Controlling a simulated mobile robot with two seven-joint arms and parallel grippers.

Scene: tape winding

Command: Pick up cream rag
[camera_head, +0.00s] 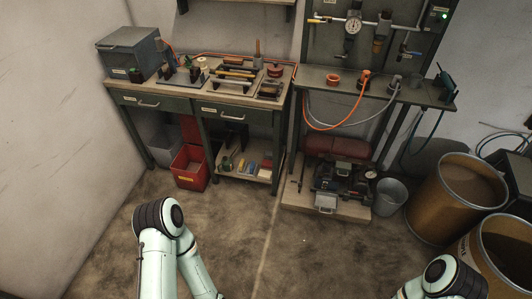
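I cannot make out a cream rag for certain anywhere in the head view. The workbench (150,97) at the back left holds small tools and parts too small to tell apart, among them a small pale roll-like item (201,63). Parts of my two arms show at the bottom, one at lower left and one at lower right. Both of my grippers are out of the picture, so I cannot see whether they hold anything.
A grey metal box (131,50) stands on the bench. A red bin (190,168) and a grey bin (162,146) stand below. Right are a hose bench (335,80), a low platform with machinery (345,188), a bucket (390,196) and large drums (457,197). Middle floor is clear.

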